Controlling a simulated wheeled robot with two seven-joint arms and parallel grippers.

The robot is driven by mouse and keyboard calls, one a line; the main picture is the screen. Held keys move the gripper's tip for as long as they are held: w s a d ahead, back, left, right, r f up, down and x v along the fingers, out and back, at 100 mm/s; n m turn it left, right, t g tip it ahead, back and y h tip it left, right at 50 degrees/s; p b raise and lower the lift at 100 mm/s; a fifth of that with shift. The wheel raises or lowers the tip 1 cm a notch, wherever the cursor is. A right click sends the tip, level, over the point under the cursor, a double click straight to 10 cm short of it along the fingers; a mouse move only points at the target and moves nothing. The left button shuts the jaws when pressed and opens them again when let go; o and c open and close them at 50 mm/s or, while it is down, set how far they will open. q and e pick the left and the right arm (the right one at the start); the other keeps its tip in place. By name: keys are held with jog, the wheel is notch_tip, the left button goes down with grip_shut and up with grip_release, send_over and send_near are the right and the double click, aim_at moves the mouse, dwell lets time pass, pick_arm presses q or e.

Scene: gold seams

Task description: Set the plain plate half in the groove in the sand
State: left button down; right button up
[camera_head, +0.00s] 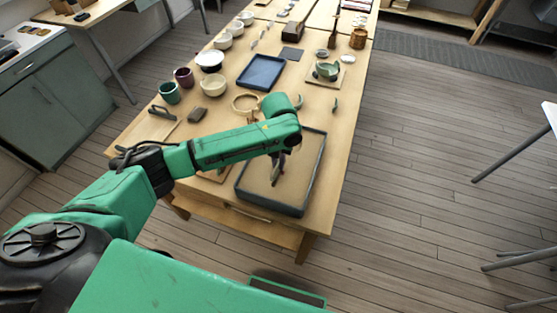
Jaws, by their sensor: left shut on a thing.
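The sand tray (316,172), dark-rimmed and filled with tan sand, stands at the near end of the wooden table. My left arm reaches in from the left. My left gripper (276,178) points down over the middle of the sand, shut on a small thin piece that I take to be the plain plate half. The piece is too small and too covered by the gripper to make out its shape, or whether it touches the sand. The groove cannot be made out. My right gripper is not in view.
A blue tray (262,72) is farther back. Cups and bowls (213,85) line the left side. A green broken bowl (327,71) sits on a board at right.

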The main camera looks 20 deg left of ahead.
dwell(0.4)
pick_arm(q)
jog(key=shift+p, duration=0.3)
dwell(0.9)
jog(key=shift+p, duration=0.5)
jog(key=shift+f, duration=0.25)
jog(key=shift+f+b, duration=0.3)
jog(key=shift+f, duration=0.3)
